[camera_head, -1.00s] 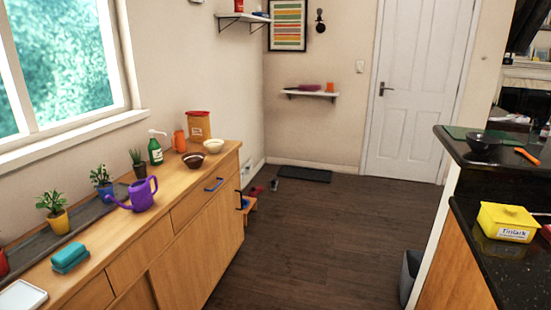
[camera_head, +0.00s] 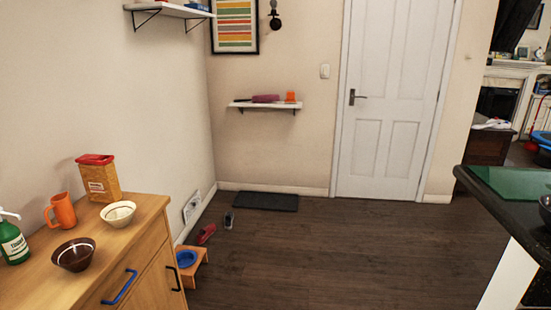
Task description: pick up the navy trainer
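Two small shoes stand on the dark wooden floor near the left wall, beyond the end of the wooden counter. One is a dark shoe (camera_head: 229,220), probably the navy trainer, though it is too small for me to be sure of its colour. The other is a red shoe (camera_head: 206,233), just to its left and slightly nearer. Neither of my grippers is in view.
A low wooden stand (camera_head: 193,265) with a blue bowl (camera_head: 186,259) is in front of the shoes, by the counter (camera_head: 140,245). A dark mat (camera_head: 265,201) lies behind them. Open floor stretches right, towards a dark-topped counter (camera_head: 518,215) at the right edge.

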